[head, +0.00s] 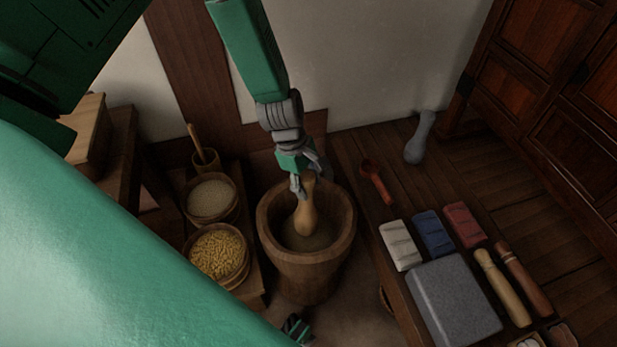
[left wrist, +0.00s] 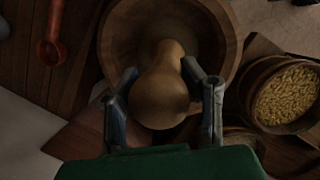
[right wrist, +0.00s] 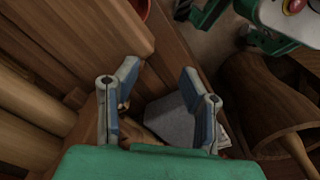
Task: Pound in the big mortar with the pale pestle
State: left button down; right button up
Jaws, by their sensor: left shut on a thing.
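The big wooden mortar (head: 345,215) stands on the floor in the middle of the head view. The pale pestle (head: 307,215) is upright, slightly tilted, with its lower end inside the mortar. My left gripper (head: 306,182) is shut on the pestle's upper part, above the mortar. In the left wrist view the pestle (left wrist: 160,95) sits between the fingers, with the mortar (left wrist: 115,40) behind it. Whether the pestle touches the mortar's bottom is hidden. My right gripper (right wrist: 160,88) is open and empty in the right wrist view, with the mortar (right wrist: 265,105) to its right.
Bowls of white grain (head: 212,198) and yellow grain (head: 219,254) stand left of the mortar. To the right are a red-brown spoon (head: 377,182), a grey stone block (head: 452,300), coloured blocks and wooden rollers. A grey pestle-shaped thing (head: 419,138) stands by the wall.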

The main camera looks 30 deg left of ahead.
aim_at(308, 175)
pick_arm(q)
notch_tip(308, 175, down, 4)
jog(key=shift+f+b, duration=0.25)
jog(key=shift+b, duration=0.6)
jog(key=shift+f, duration=0.2)
jog(key=shift+f, duration=0.1)
notch_tip(308, 175, up, 8)
jog(key=p, duration=0.7)
notch_tip(308, 175, down, 7)
jog(key=b, duration=0.4)
jog(key=shift+f, duration=0.35)
